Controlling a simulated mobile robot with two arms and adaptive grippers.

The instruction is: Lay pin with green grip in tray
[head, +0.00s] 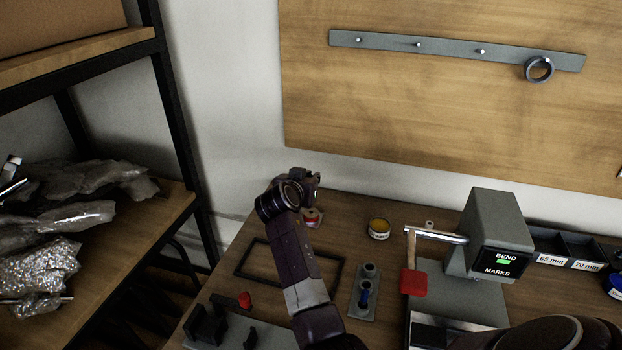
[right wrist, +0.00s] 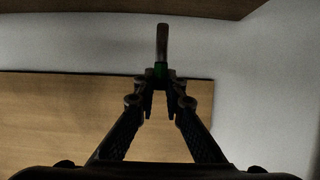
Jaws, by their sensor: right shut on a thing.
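My right gripper (head: 312,186) is raised above the back of the workbench. In the right wrist view its fingers (right wrist: 157,88) are closed on the pin with green grip (right wrist: 161,42). The pin's dark shaft points up in that picture, and the green band sits right at the fingertips. In the head view the pin cannot be made out. A shallow dark-rimmed rectangle, which looks like the tray (head: 262,280), lies on the bench below my right arm. The arm covers part of it. My left gripper is not in view.
A red-based item (head: 312,217) and a yellow-topped tin (head: 379,229) stand near the wall. The bending machine (head: 495,240) and labelled bins (head: 568,246) are right; a shelf (head: 130,225) is left.

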